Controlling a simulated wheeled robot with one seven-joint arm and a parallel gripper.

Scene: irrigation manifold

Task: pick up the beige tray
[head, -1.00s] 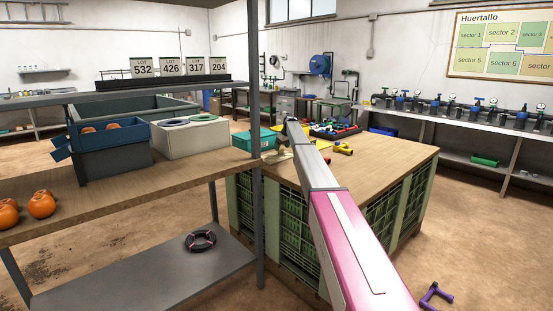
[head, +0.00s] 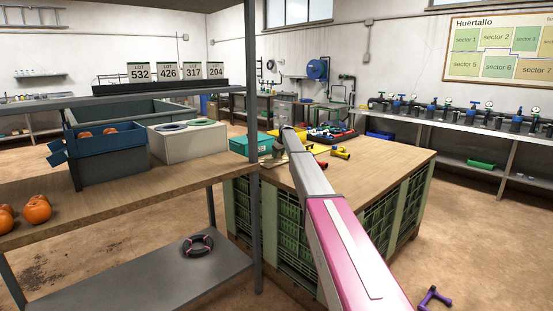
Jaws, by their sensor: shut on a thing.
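My arm reaches away over the wooden-topped table (head: 375,172), and its far end bends down near the table's left back edge. My gripper (head: 277,151) is small and partly hidden there by my own arm. It is shut on a small beige piece (head: 270,161), which seems to be the beige tray. Only a little of it shows, beside the teal bin (head: 248,143). I cannot tell whether it touches the tabletop.
A dark shelf post (head: 253,190) stands close on the left. The shelf holds blue bins (head: 125,138), a white box (head: 190,143) and orange fruits (head: 37,209). The table's front right is clear.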

